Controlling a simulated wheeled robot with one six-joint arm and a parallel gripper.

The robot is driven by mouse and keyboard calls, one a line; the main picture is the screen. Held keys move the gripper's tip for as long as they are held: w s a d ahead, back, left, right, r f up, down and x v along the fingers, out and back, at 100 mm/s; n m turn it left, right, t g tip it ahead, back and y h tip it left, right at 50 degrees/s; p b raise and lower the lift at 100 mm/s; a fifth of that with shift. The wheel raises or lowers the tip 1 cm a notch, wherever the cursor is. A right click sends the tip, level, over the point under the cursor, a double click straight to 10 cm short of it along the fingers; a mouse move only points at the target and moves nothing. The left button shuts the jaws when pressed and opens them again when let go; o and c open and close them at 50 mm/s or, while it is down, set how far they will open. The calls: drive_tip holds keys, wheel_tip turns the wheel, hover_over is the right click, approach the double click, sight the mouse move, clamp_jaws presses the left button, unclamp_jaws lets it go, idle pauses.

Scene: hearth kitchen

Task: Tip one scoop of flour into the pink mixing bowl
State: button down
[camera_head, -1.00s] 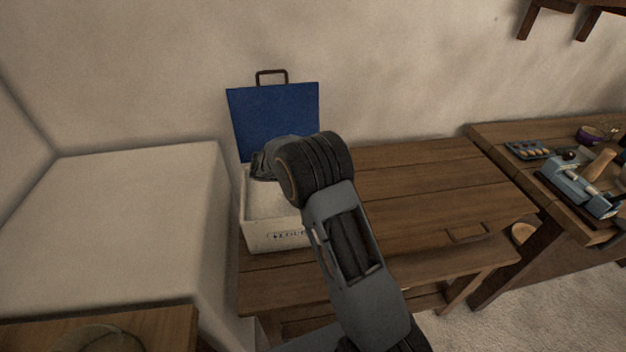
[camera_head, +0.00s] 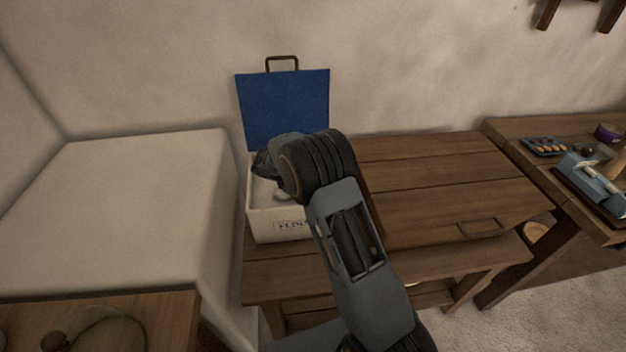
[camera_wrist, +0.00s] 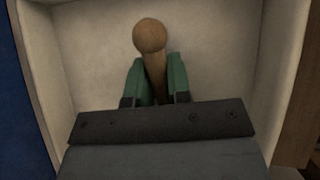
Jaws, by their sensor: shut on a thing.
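The white flour bin (camera_head: 262,222) stands on a wooden table with its blue lid (camera_head: 287,108) raised at the back. Its pale inner walls show in the wrist view (camera_wrist: 90,60). My gripper (camera_wrist: 156,82) is over the open bin, with its green fingers shut on the wooden handle (camera_wrist: 150,38) of the scoop. The handle's round knob faces the wrist camera. The scoop's head is mostly hidden; a small pale patch below my wrist in the head view may be part of it. I see no pink mixing bowl.
The wooden table (camera_head: 440,180) is clear right of the bin. A further table at the right holds an egg tray (camera_head: 543,147), a blue scale-like device (camera_head: 590,178) and a purple bowl (camera_head: 608,132). A pale block (camera_head: 120,200) stands at left. A round vessel (camera_head: 110,332) is at the lower left.

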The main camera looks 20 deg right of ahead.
drive_tip(key=shift+a+r+y+p, duration=0.25)
drive_tip(key=shift+a+y+p, duration=0.05)
drive_tip(key=shift+y+p, duration=0.1)
drive_tip(key=r+p, duration=0.1)
drive_tip(key=r+y+p, duration=0.1)
drive_tip(key=p, duration=0.1)
drive_tip(key=shift+w+a+r, duration=0.1)
drive_tip(key=shift+a+r, duration=0.05)
drive_tip(key=shift+a, duration=0.1)
drive_tip(key=shift+y, duration=0.7)
drive_tip(key=r+p, duration=0.4)
drive_tip(key=r, duration=0.1)
drive_tip(key=d+r+p, duration=0.1)
drive_tip(key=r+p, duration=0.1)
drive_tip(key=p, duration=0.1)
drive_tip(key=shift+r, duration=0.25)
drive_tip(key=shift+d, duration=0.1)
